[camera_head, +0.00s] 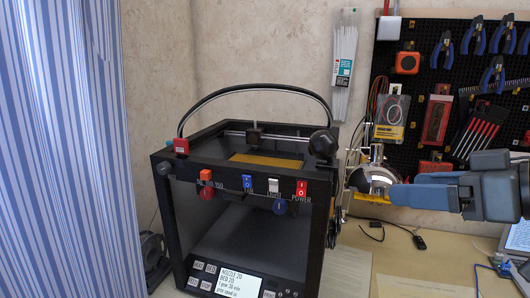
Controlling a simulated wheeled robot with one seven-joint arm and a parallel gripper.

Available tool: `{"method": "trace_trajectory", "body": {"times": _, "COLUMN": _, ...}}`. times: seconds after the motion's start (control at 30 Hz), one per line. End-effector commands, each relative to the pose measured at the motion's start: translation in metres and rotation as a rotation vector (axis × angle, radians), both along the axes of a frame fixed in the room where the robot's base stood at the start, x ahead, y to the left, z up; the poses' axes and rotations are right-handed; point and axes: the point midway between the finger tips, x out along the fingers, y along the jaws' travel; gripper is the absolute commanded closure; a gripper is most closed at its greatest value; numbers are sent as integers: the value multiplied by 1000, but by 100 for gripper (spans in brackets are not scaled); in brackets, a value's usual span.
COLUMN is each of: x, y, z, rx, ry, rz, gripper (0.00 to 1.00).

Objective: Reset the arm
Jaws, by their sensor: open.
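My arm reaches in from the right edge, with its blue-grey gripper (392,190) pointing left. The gripper is open, and I see nothing held in it. Its tip is just right of a 3D printer with a black frame (255,215), in front of a round silver and dark item (374,180) with a yellow part below it. I cannot tell whether the gripper touches that item.
The printer carries red, blue and white switches and a lit screen (234,281). A black pegboard (455,80) with pliers and packaged tools hangs behind my gripper. A striped curtain (65,150) fills the left. Cables (418,242) lie on the desk.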

Motion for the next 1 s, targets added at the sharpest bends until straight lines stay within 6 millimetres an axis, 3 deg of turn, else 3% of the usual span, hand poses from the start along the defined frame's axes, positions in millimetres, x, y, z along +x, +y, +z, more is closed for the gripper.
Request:
{"method": "trace_trajectory", "body": {"times": 0.27, "x": -5, "y": 16, "z": -65, "rx": 181, "ry": 22, "rz": -154, "gripper": 21}}
{"method": "trace_trajectory", "body": {"times": 0.47, "x": -26, "y": 23, "z": -122, "rx": 279, "ry": 37, "rz": -310, "gripper": 21}}
{"method": "trace_trajectory", "body": {"times": 0.77, "x": -88, "y": 24, "z": -198, "rx": 314, "ry": 50, "rz": -527, "gripper": 21}}
{"method": "trace_trajectory", "body": {"times": 1.0, "x": -160, "y": 19, "z": -241, "rx": 258, "ry": 37, "rz": -657, "gripper": 21}}
